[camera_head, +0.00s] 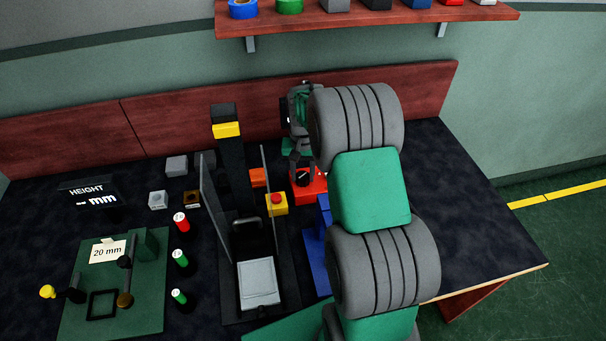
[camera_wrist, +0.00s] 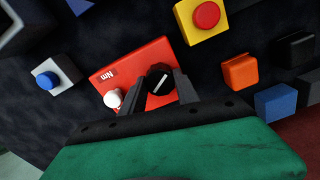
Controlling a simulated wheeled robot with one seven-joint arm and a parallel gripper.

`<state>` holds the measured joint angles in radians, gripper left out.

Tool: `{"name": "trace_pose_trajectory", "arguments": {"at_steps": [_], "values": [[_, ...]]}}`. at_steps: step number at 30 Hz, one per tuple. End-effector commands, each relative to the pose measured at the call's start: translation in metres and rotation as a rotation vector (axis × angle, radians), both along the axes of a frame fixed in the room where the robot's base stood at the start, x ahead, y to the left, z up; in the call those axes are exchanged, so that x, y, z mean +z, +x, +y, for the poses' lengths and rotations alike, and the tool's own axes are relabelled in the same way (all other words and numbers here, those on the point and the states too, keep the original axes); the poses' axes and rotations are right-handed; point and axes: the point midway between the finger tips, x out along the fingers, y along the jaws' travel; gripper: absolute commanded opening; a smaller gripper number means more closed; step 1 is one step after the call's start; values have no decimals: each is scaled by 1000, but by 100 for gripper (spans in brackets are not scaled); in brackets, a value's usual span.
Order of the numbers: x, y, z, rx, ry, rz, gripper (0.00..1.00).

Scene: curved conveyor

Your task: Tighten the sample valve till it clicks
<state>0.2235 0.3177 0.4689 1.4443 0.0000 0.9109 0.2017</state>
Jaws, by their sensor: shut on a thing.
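A red box (camera_wrist: 128,68) marked "Nm" lies on the dark bench, with a round black knob (camera_wrist: 158,82) that carries a pale pointer line. I take this knob for the sample valve, though no label names it. My gripper (camera_wrist: 162,84) is shut on the knob, one finger on each side. A white round part (camera_wrist: 113,98) sits on the same box, left of the fingers. In the head view the red box (camera_head: 311,193) shows below my gripper (camera_head: 302,163), partly hidden by my arm.
A yellow box with a red button (camera_head: 276,204) and an orange block (camera_head: 258,177) stand close by on the left. A blue stand (camera_head: 318,250) is partly behind my arm. A black press-like frame (camera_head: 228,165) rises further left. The bench's right side is clear.

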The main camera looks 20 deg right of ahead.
Motion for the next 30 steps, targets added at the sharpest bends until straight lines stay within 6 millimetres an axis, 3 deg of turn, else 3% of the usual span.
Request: {"name": "trace_pose_trajectory", "arguments": {"at_steps": [17,18,25,30], "values": [[0,0,0,-37,0,0,0],[0,0,0,-37,0,0,38],[0,0,0,-37,0,0,57],[0,0,0,-37,0,0,59]]}}
